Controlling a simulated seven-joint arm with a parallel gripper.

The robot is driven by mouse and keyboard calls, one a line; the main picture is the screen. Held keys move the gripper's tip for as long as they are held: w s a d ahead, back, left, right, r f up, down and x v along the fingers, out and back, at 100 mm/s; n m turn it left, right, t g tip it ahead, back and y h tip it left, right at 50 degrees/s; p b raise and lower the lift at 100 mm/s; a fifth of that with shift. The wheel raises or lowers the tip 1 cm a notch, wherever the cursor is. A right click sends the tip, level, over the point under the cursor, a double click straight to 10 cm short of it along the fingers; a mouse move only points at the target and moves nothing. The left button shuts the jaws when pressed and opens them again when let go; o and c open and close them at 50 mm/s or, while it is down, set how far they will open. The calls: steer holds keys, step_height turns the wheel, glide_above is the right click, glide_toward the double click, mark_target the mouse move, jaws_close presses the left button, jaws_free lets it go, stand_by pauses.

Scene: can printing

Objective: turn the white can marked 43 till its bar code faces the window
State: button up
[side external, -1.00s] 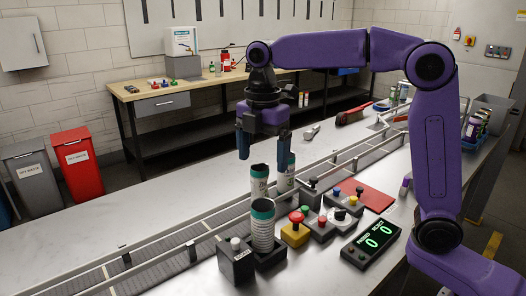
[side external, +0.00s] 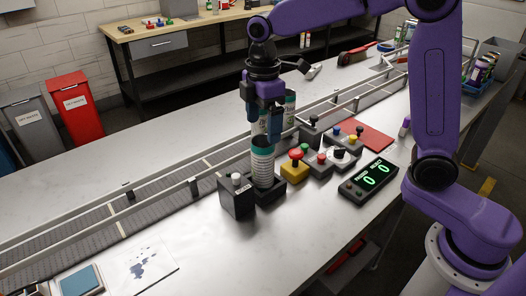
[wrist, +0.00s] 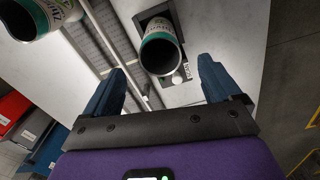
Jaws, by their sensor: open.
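A white can with a teal rim (side external: 262,168) stands upright in a black square holder (side external: 297,172) beside the conveyor. Its open, dark mouth shows in the wrist view (wrist: 160,52). I cannot read a 43, and no bar code or window shows. My gripper (side external: 263,130) is open and empty just above this can, pointing down. In the wrist view its blue fingers (wrist: 158,80) are spread apart, with the can's mouth between and beyond them. Two similar cans (side external: 290,108) stand behind, partly hidden by the gripper; one printed can also shows in the wrist view (wrist: 38,14).
A dark box with a pale knob (side external: 237,197) stands directly left of the holder. A yellow box with a red button (side external: 294,168) and a counter showing zeros (side external: 368,180) are to the right. The conveyor rail (side external: 150,203) runs behind.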

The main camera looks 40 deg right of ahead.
mark_target(263, 153)
step_height(263, 153, down, 9)
steer(key=shift+f, duration=0.1)
stand_by(0.3)
steer(key=c, duration=1.1)
steer(key=n, duration=1.4)
steer(key=o, duration=1.1)
step_height(263, 153, up, 18)
steer(key=shift+f, duration=0.25)
